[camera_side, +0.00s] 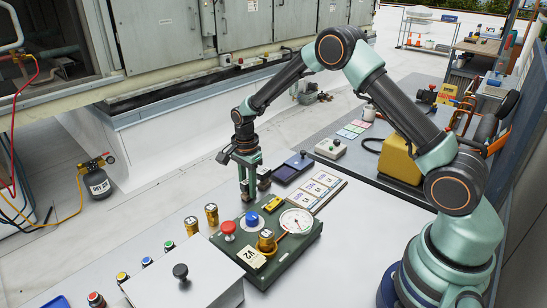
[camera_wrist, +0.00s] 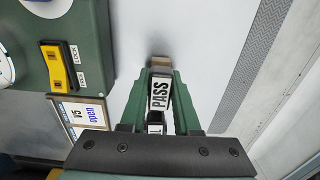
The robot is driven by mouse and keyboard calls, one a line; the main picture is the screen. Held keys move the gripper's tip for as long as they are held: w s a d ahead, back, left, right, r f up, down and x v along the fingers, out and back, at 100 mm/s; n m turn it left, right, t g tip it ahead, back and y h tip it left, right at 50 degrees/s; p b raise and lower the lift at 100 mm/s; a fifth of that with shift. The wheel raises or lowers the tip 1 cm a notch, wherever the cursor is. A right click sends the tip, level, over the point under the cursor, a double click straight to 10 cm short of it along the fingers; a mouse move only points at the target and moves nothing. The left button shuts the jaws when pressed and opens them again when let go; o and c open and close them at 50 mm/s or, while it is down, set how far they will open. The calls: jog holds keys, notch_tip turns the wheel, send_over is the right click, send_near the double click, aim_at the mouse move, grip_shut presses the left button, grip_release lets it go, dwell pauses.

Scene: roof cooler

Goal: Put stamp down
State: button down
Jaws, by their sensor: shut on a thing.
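My gripper (camera_side: 248,192) points down over the light bench, just behind the green valve panel (camera_side: 285,258). In the wrist view my gripper (camera_wrist: 160,82) is shut on the stamp (camera_wrist: 160,92), a narrow block with a white PASS label and a brownish end. The stamp sits between the two green fingers. In the side view the fingers mostly hide it. I cannot tell whether its lower face touches the bench. A dark-blue ink pad (camera_side: 291,168) lies to the right of the gripper. A tray of white cards (camera_side: 317,190) lies beside it.
A grey box (camera_side: 319,148) stands behind the pad. Bare bench (camera_wrist: 215,50) lies right of the fingers in the wrist view.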

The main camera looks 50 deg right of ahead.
jog(key=shift+f, duration=0.15)
jog(key=c, duration=0.6)
grip_release()
jog(key=shift+c, duration=0.2)
notch_tip(320, 180, up, 12)
jog(key=shift+r, duration=0.1)
jog(key=s+a+r+n+t, duration=0.1)
jog(key=s+r+n+t, duration=0.2)
jog(key=s+r+n, duration=0.7)
jog(key=s+r+n+t, duration=0.2)
jog(key=s+n, duration=0.6)
jog(key=s, duration=0.2)
jog(key=shift+s+a+t, duration=0.3)
jog(key=shift+s, duration=0.05)
